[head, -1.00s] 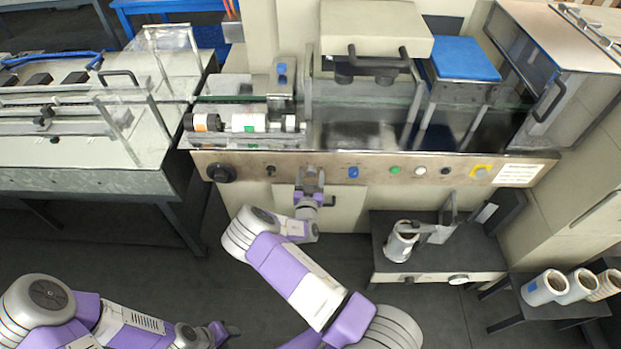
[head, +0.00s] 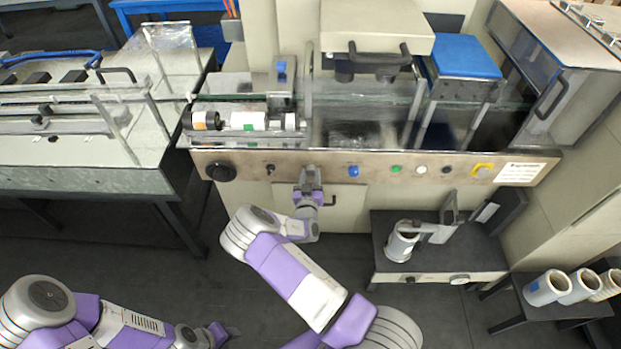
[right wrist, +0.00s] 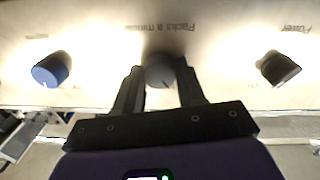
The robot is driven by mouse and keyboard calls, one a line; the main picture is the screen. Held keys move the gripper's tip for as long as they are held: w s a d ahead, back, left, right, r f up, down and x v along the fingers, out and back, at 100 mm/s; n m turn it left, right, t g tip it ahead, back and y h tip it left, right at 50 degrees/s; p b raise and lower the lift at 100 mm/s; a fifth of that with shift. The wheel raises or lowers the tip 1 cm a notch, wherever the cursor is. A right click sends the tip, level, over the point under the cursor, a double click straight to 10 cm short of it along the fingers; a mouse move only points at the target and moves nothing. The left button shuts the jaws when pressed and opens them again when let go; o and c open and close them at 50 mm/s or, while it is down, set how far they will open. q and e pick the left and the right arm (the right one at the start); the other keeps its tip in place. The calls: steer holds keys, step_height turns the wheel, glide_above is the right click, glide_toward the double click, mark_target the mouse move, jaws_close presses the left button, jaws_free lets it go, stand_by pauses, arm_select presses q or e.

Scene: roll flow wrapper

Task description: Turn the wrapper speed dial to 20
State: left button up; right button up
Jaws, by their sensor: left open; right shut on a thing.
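The speed dial (right wrist: 160,72) is a round grey knob on the wrapper's front panel, under an upside-down label reading "Packs a minute" in the right wrist view. My right gripper (right wrist: 160,85) has one finger on each side of it and is shut on it. A small mark shows on the dial's lower edge, but I cannot read its setting. In the head view my right gripper (head: 308,176) is at the panel and hides the dial. My left gripper (head: 217,334) is open and empty, low over the floor, away from the panel.
The right wrist view also shows a blue knob (right wrist: 50,70) and a black Power switch (right wrist: 279,68) on either side. In the head view the panel (head: 430,169) carries a large black knob (head: 221,172) and several buttons. A bench with a roll stands at the right.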

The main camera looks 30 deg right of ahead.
steer(key=n+b, duration=0.2)
steer(key=n, duration=0.1)
steer(key=shift+f+n, duration=0.2)
steer(key=shift+n, duration=0.1)
steer(key=n+b, duration=0.1)
steer(key=n, duration=0.3)
steer(key=shift+r+b, duration=0.1)
steer(key=shift+b, duration=0.25)
steer(key=shift+n, duration=0.4)
steer(key=o, duration=1.1)
steer(key=shift+c, duration=0.2)
steer(key=shift+s, duration=0.1)
steer(key=p+v, duration=0.1)
steer(key=v, duration=0.6)
steer(key=shift+s+p, duration=0.2)
steer(key=shift+p, duration=0.15)
